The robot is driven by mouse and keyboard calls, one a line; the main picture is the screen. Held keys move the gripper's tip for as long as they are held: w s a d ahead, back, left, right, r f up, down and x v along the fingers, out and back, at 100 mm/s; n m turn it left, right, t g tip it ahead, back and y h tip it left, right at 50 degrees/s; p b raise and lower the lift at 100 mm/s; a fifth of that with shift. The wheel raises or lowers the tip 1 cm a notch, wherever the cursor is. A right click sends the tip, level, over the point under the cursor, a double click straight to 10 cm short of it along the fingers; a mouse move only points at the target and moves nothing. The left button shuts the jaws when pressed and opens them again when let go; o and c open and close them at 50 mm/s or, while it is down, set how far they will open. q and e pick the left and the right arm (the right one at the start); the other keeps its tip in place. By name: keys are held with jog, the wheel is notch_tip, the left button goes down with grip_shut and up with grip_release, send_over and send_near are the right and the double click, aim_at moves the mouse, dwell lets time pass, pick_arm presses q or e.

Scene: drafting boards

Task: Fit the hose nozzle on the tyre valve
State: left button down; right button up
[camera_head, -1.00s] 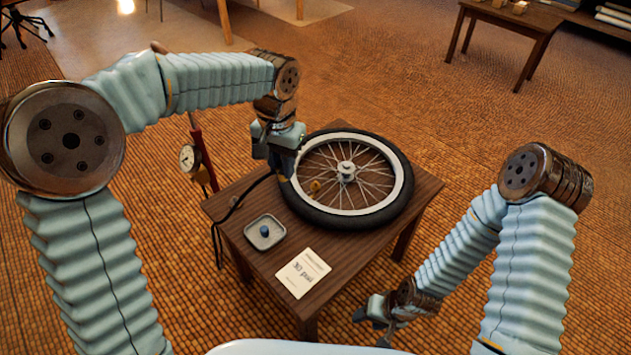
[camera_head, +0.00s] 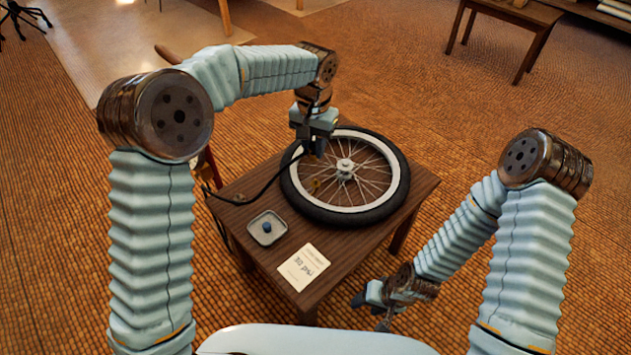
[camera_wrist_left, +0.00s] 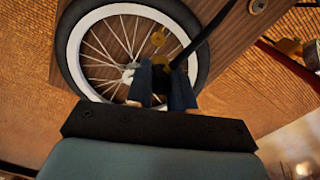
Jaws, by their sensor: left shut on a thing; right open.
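The bicycle wheel (camera_head: 345,216) lies flat on a small wooden table, black tyre around a pale rim. A small brass piece, apparently the tyre valve (camera_head: 315,185), shows inside the rim on the near left. My left gripper (camera_head: 308,153) is over the far left part of the wheel, shut on the nozzle end of the black hose (camera_head: 262,191). In the left wrist view the hose (camera_wrist_left: 212,28) runs up right from the fingers (camera_wrist_left: 163,82), and the brass valve (camera_wrist_left: 158,39) is just beyond them, seemingly apart. The nozzle is mostly hidden. My right gripper (camera_head: 371,309) is open and empty, right of the table.
A shallow tray (camera_head: 283,230) with a blue cap (camera_head: 267,227) and a card (camera_head: 304,267) reading 30 psi lie at the table's near left. A red pump (camera_head: 207,169) stands left of the table, partly hidden by my arm. Another table (camera_head: 515,18) is far off.

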pick_arm(q)
jog(key=shift+w+d, duration=0.2)
jog(key=shift+f+b, duration=2.1)
jog(key=shift+f, duration=1.45)
jog(key=shift+f+b, duration=0.75)
jog(key=shift+f, duration=0.6)
jog(key=c, duration=0.9)
grip_release()
notch_tip(320, 180, up, 14)
jog(key=shift+f+p, duration=0.1)
jog(key=shift+p, duration=0.6)
